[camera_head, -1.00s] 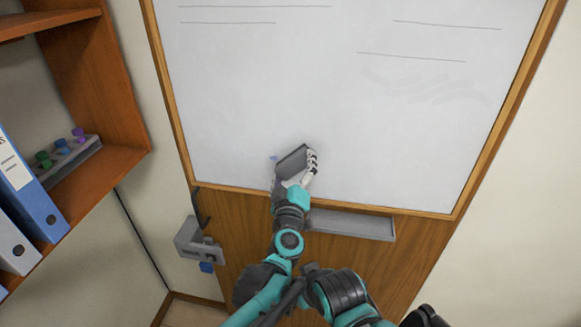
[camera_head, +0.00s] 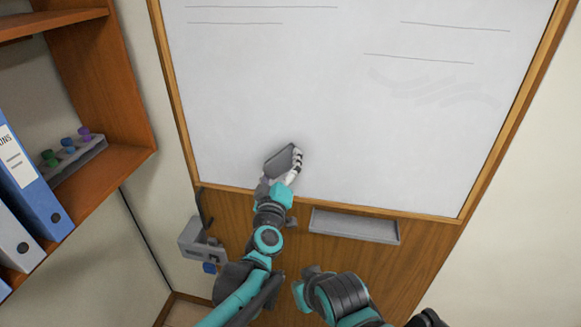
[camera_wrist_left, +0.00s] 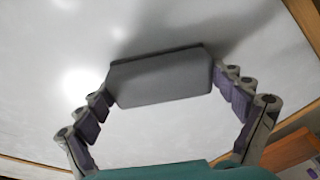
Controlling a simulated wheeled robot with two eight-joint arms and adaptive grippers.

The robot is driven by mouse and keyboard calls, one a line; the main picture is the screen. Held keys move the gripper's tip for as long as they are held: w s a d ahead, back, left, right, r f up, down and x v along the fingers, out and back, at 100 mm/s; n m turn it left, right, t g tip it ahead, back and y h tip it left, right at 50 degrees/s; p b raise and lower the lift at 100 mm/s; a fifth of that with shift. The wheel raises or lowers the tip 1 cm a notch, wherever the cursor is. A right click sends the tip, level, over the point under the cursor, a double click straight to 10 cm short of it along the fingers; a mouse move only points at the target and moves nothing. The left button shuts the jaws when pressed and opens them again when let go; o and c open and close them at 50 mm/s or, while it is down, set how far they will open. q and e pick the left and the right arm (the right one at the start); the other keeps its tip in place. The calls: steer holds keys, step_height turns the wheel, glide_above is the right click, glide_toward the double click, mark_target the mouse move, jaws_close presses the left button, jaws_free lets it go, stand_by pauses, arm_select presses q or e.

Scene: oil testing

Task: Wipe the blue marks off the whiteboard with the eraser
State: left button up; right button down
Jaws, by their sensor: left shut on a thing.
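The whiteboard (camera_head: 330,95) fills the upper middle of the head view in a wooden frame. My left gripper (camera_wrist_left: 161,85) is shut on the grey eraser (camera_wrist_left: 160,78), with a finger on each side of it. In the head view the eraser (camera_head: 281,161) is at the lower left of the board, close against or touching it; exact contact cannot be told. No blue mark shows on the visible board; the patch behind the eraser is hidden.
An empty grey tray (camera_head: 355,226) is fixed below the board. A grey bracket (camera_head: 203,243) sticks out at the lower left. A wooden shelf (camera_head: 110,165) with binders and a rack of coloured-capped items (camera_head: 72,158) stands left. Thin dark lines and faint grey smears (camera_head: 430,90) are on the board.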

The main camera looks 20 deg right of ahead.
mark_target(267, 155)
arm_select(q)
steer(key=shift+w+a, duration=0.65)
steer(key=shift+a, duration=0.3)
steer(key=shift+w+a, duration=0.65)
steer(key=shift+a, duration=0.25)
steer(key=shift+a+r+v, duration=0.15)
steer(key=shift+v, duration=1.3)
steer(key=shift+a+r+v, duration=0.1)
steer(key=shift+v, duration=1.4)
steer(key=shift+w, duration=0.1)
steer(key=shift+v, duration=1.45)
steer(key=shift+w+a+r, duration=0.1)
steer(key=shift+a, duration=0.1)
